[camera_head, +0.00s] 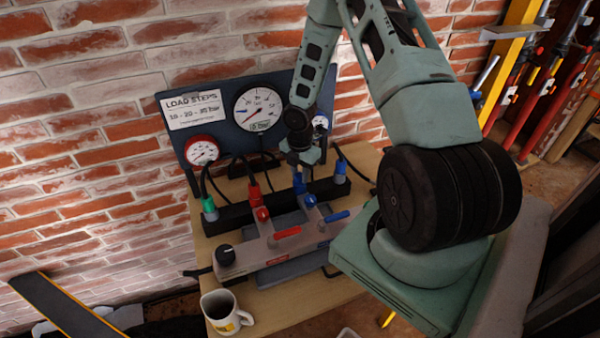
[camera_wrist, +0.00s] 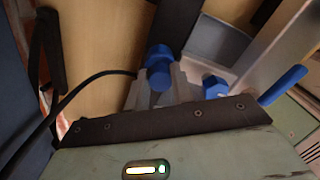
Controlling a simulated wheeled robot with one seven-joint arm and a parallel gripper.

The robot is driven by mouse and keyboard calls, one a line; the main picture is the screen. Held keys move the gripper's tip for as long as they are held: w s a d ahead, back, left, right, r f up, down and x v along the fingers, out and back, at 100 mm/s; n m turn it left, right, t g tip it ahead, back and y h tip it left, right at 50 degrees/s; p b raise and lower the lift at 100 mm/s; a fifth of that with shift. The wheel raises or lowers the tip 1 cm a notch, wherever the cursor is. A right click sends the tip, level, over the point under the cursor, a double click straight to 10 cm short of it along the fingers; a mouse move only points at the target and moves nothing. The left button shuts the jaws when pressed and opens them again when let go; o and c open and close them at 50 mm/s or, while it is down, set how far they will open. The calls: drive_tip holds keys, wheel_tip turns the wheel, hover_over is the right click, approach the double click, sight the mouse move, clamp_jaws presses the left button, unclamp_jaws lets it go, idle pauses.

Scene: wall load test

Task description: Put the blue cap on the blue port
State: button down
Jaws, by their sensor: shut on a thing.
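My gripper (camera_head: 300,165) is above the dark rail at the back of the bench. Its two grey fingers (camera_wrist: 160,88) are shut on the blue cap (camera_wrist: 158,62) in the wrist view. In the head view the cap (camera_head: 299,184) shows as a blue piece just below the fingers. I cannot tell whether it still touches the rail. The blue port (camera_head: 310,200) appears as a blue fitting on the grey manifold, just in front of the cap; it also shows in the wrist view (camera_wrist: 214,86), right of the fingers and apart from the cap.
The grey manifold (camera_head: 290,247) carries a red lever (camera_head: 288,233), a blue lever (camera_head: 337,216) and a red fitting (camera_head: 262,213). Green, red and light blue hose ends stand along the dark rail (camera_head: 235,217). A gauge panel (camera_head: 222,122) stands behind. A mug (camera_head: 224,314) sits at the front left.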

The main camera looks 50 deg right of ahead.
drive_tip(key=shift+f, duration=0.15)
idle(0.6)
drive_tip(key=c, duration=0.6)
unclamp_jaws()
drive_tip(key=shift+c, duration=0.2)
wheel_tip(320, 180, up, 8)
drive_tip(key=p, duration=0.7)
drive_tip(key=shift+p, duration=0.4)
